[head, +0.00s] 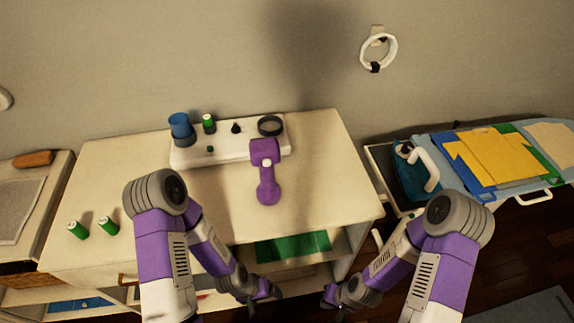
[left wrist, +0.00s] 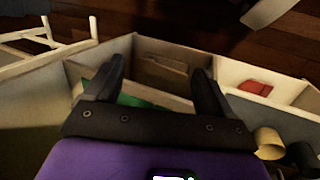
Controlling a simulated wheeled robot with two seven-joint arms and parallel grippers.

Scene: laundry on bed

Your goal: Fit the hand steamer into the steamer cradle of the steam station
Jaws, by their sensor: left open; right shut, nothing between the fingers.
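The purple hand steamer (head: 267,183) is on the cabinet top in the head view, its head at the front edge of the white steam station (head: 222,151). A dark ring (head: 270,125), which looks like the steamer cradle, is at the station's right end, just behind the steamer's head, and looks empty. My left gripper (head: 270,291) is low, in front of the cabinet and apart from the steamer. Its open, empty fingers show in the left wrist view (left wrist: 160,85). My right gripper (head: 328,300) is beside it, shut and empty.
The station also bears a blue cup (head: 181,128), a green-and-white bottle (head: 208,122) and a black cone (head: 236,127). An ironing board (head: 500,150) with folded cloths is at the right. The cabinet top around the steamer's handle is clear.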

